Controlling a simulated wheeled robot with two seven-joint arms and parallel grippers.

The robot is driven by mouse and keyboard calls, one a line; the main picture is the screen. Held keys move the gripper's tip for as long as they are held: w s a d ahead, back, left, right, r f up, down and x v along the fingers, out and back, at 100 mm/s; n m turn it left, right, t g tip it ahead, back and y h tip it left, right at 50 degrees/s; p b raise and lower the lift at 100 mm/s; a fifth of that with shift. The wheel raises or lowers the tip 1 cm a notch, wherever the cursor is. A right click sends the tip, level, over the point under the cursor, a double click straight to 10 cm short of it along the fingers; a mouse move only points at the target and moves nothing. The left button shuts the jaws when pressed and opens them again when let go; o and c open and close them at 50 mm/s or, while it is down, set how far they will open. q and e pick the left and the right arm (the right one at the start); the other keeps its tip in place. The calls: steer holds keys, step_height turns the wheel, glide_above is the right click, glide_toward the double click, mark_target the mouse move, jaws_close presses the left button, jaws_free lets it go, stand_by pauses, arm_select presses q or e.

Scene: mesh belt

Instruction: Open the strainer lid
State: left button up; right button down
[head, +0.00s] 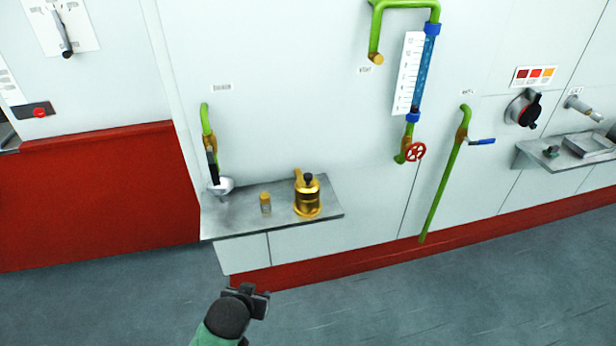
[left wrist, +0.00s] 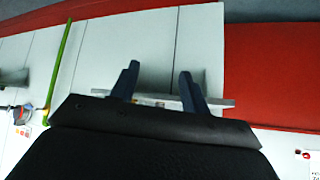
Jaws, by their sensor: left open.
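A brass pot-like body (head: 307,198) with a black knob (head: 308,178) on top stands upright on the right part of a grey metal shelf (head: 236,218). Its top looks closed; I cannot read a label naming it as the strainer. My left gripper (head: 254,298) is in front of and below the shelf, apart from everything on it. In the left wrist view the left gripper (left wrist: 158,82) shows two spread fingers with nothing between them. The shelf's edge (left wrist: 225,102) shows beyond the fingers there. My right gripper is in neither view.
A green pipe (head: 206,120) ends above a silver cup (head: 222,186) at the shelf's left. A red valve wheel (head: 415,152) and a blue-handled pipe are further right. The floor before the shelf is clear.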

arm_select(q)
steer(key=w+d+r+t+h, duration=0.1)
steer(key=w+d+r+t, duration=0.1)
steer(key=w+r, duration=0.35)
steer(key=w+d+r+t+h, duration=0.1)
steer(key=w+d+r+t, duration=0.15)
steer(key=w, duration=0.65)
steer(key=m+t+h, duration=0.3)
steer(key=m+h, duration=0.1)
steer(key=h, duration=0.1)
glide_toward(306, 178)
steer(key=w+f, duration=0.1)
steer(key=w, duration=0.2)
steer(key=shift+w+d+r+h, duration=0.3)
steer(key=shift+w+d, duration=0.2)
steer(key=shift+d, duration=0.3)
steer(key=p+x, duration=0.2)
steer(key=x, duration=0.3)
steer(key=shift+w+p, duration=0.15)
steer(key=shift+p, duration=0.2)
steer(key=shift+x, duration=0.9)
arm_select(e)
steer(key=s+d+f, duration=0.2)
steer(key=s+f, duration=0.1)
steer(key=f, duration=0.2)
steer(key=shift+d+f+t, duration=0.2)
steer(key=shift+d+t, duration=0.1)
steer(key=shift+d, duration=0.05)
arm_select(q)
steer(key=shift+f, duration=0.15)
